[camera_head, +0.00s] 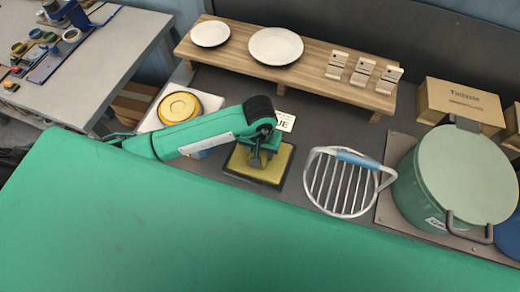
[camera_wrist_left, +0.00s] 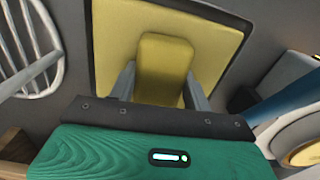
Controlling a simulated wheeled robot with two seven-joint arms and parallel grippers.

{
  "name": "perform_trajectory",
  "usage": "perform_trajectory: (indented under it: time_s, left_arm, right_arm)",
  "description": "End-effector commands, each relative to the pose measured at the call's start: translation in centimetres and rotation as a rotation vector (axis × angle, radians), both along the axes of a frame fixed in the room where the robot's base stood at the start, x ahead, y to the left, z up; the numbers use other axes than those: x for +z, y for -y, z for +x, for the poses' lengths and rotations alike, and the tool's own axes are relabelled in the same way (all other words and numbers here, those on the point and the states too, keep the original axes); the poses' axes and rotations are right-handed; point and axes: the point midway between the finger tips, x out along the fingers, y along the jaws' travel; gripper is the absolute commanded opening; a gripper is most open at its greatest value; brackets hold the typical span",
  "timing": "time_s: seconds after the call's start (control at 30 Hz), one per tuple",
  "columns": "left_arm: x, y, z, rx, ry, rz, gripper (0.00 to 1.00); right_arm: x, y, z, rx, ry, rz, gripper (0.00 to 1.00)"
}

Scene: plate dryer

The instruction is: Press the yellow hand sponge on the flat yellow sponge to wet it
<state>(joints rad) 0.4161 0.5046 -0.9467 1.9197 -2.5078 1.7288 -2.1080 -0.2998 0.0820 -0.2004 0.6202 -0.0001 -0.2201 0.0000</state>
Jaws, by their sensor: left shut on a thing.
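The flat yellow sponge (camera_head: 275,169) lies in a dark, square-rimmed tray on the grey counter. It fills the top of the left wrist view (camera_wrist_left: 112,25). My left gripper (camera_head: 258,158) is directly over it, pointing down. In the left wrist view its two fingers are shut on the yellow hand sponge (camera_wrist_left: 163,62), a rounded block held between them. The hand sponge overlaps the flat sponge in that view; I cannot tell whether they touch. In the head view the gripper hides the hand sponge. My right gripper is not in view.
A metal rack (camera_head: 338,190) with a blue handle stands right of the flat sponge. A green lidded pot (camera_head: 465,175) is farther right. A wooden shelf (camera_head: 300,75) with white plates (camera_head: 276,46) runs behind. A round yellow object (camera_head: 180,107) sits to the left.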

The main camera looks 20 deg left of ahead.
Motion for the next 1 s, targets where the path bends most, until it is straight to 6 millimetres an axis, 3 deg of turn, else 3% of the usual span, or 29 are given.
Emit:
perform_trajectory:
  time_s: [0.17,0.8,1.0]
  left_arm:
    - [-0.2,-0.1,-0.2,-0.001,-0.006,0.004,0.26]
    - [6.3,0.0,0.0,-0.001,-0.001,0.001,0.26]
    - [7.0,0.0,-0.1,0.0,-0.002,0.001,0.26]
  right_arm:
    - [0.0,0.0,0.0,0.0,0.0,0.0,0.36]
    - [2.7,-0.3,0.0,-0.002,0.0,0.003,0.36]
    - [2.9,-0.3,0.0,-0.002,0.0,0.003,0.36]
